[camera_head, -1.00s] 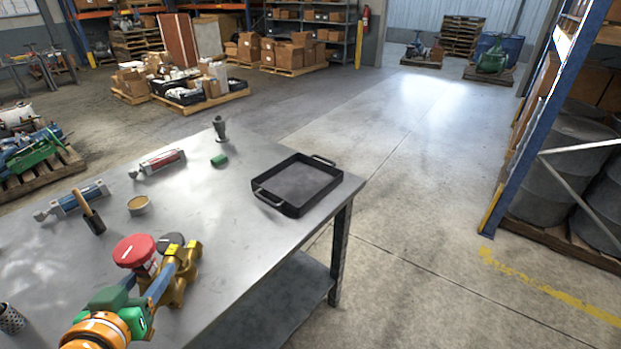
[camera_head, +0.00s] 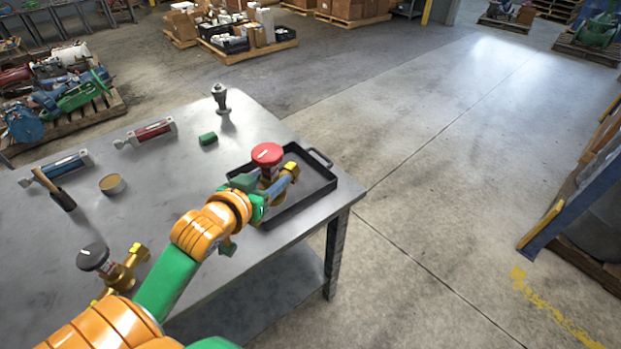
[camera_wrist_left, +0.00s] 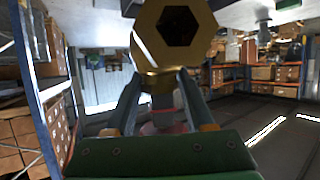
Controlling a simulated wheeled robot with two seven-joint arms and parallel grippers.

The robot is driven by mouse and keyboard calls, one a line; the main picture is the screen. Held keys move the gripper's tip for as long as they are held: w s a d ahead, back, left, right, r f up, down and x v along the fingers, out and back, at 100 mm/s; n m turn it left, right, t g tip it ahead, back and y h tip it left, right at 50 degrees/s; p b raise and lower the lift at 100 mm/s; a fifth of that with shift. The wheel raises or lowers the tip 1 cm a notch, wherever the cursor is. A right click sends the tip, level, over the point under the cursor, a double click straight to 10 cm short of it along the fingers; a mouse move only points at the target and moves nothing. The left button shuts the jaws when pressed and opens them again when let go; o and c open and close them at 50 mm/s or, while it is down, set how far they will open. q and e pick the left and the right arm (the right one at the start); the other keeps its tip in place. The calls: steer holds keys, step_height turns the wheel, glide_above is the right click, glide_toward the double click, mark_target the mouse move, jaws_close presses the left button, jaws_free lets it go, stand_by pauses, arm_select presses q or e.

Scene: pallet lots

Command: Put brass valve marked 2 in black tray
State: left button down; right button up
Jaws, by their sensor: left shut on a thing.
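A brass valve with a red handwheel (camera_head: 267,154) is held by my left gripper (camera_head: 272,187) over the black tray (camera_head: 322,190). The tray lies flat near the table's right edge. I cannot tell whether the valve touches the tray floor. A second brass valve with a dark grey handwheel (camera_head: 93,257) stands at the table's front left, partly behind my arm. No number is readable on either valve. In the left wrist view, the held valve's brass hexagonal end (camera_wrist_left: 175,45) shows between the fingers. My right gripper is not in view.
On the grey metal table (camera_head: 165,195) are a mallet (camera_head: 58,192), a round tin (camera_head: 112,184), a green cylinder (camera_head: 208,139), a grey fitting (camera_head: 220,99), and red (camera_head: 152,132) and blue (camera_head: 58,170) tools. Open floor lies right of the table.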

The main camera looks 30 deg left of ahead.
arm_select(q)
steer(key=f+b, duration=0.1)
steer(key=b, duration=0.2)
steer(key=a+b, duration=0.1)
steer(key=b, duration=0.2)
steer(key=shift+w+a+f, duration=0.1)
steer(key=shift+w+f, duration=0.15)
steer(key=shift+f, duration=0.1)
steer(key=shift+w+a+r+p, duration=0.15)
steer(key=shift+w+r+p, duration=0.05)
steer(key=shift+w+p, duration=0.55)
steer(key=w+f, duration=0.3)
steer(key=w+a+f, duration=0.1)
steer(key=w+f, duration=0.2)
steer(key=f, duration=0.1)
steer(key=w+a+f, duration=0.1)
steer(key=w+f, duration=0.3)
steer(key=shift+a+f, duration=0.2)
steer(key=shift+c, duration=0.9)
jaws_free()
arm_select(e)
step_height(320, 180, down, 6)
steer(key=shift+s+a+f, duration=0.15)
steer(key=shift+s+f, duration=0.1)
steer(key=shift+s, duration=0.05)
arm_select(q)
steer(key=shift+s, duration=0.15)
